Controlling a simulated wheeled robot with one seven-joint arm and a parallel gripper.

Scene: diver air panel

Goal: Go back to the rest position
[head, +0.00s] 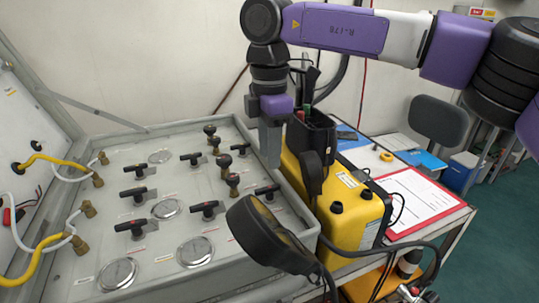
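My arm reaches in from the right at the top of the head view and bends downward. My gripper (270,148) points down at the right edge of the air panel (110,205), beside the yellow case. Its grey fingers are seen from the side and overlap, so I cannot tell whether they are apart. No object shows hanging from it. The panel carries several black-handled valves, such as one valve (137,227), upright knobs (232,182) and round gauges (195,251).
A yellow case (355,215) with a black pouch (310,137) stands right of the panel. A dark round-headed object (258,228) is in front. A red clipboard (420,203) lies on the table. A grey chair (438,120) is behind; green floor (500,235) is clear at right.

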